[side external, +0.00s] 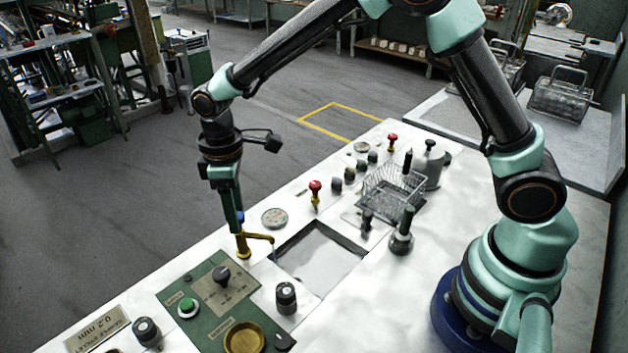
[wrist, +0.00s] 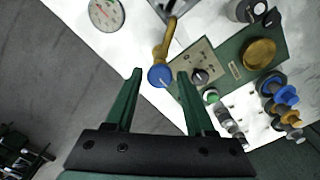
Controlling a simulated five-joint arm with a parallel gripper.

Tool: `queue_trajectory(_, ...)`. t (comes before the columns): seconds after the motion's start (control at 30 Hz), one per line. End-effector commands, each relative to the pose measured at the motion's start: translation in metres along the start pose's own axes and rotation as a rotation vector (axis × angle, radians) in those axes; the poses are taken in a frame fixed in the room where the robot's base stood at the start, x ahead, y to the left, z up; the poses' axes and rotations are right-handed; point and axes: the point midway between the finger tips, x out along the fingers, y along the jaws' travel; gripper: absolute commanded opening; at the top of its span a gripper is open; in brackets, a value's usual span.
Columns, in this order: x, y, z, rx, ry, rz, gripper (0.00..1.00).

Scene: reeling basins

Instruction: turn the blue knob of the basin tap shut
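The brass tap (side external: 243,247) stands at the edge of the square basin (side external: 345,238), with its spout reaching over the basin. Its blue knob (side external: 240,216) is on top and is partly hidden by my gripper (side external: 235,210) in the side view. My gripper points down at the knob from above. In the wrist view, the round blue knob (wrist: 160,76) with a light mark shows in the gap between the two green fingertips. The fingers are apart, with a gap on each side of the knob. I cannot tell whether the tips reach down around it.
A green panel (side external: 177,291) with a black knob, a green button and a brass dish lies near the tap. A round gauge (side external: 274,218) and a red-topped valve (side external: 315,195) stand behind the basin. A wire basket (side external: 393,190) stands farther right.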

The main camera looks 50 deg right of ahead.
Motion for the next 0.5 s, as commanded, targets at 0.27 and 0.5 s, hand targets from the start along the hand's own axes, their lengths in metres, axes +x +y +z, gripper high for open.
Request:
queue_trajectory(0.27,-0.0004,-0.0001,-0.0001,0.001,0.000,0.000,0.00)
queue_trajectory(0.5,-0.0006,-0.0002,-0.0002,0.049,0.000,0.000,0.00)
